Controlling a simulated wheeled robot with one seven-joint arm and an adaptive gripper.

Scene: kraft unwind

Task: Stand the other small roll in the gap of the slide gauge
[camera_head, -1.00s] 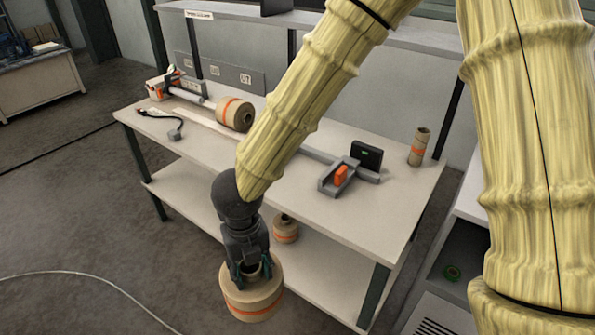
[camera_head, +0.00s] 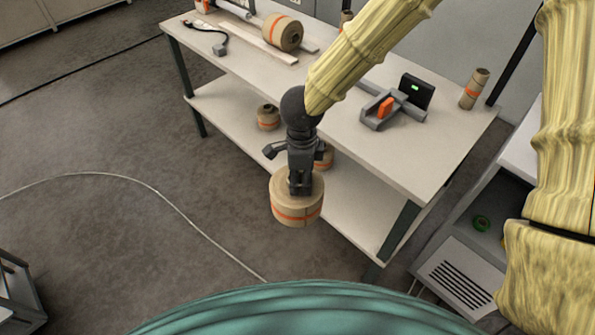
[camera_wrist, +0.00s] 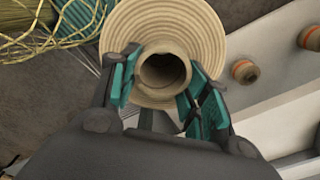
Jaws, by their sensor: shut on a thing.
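My gripper (camera_head: 300,185) is shut on the core of a brown kraft roll (camera_head: 296,212) with an orange band. It holds the roll upright, in the air in front of the table. The wrist view shows the teal finger pads on either side of the core of the roll (camera_wrist: 192,25). The grey slide gauge (camera_head: 376,122) with an orange block (camera_head: 386,107) lies on the tabletop to the right. Two smaller-looking rolls, one on the left (camera_head: 268,118) and one partly hidden behind my gripper (camera_head: 325,158), stand on the lower shelf.
The tabletop (camera_head: 425,150) is clear in front of the gauge. A black box with a green light (camera_head: 416,91) stands behind it, and a narrow roll (camera_head: 474,90) stands farther right. A large roll (camera_head: 283,32) lies at the back left. A cable (camera_head: 185,215) crosses the floor.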

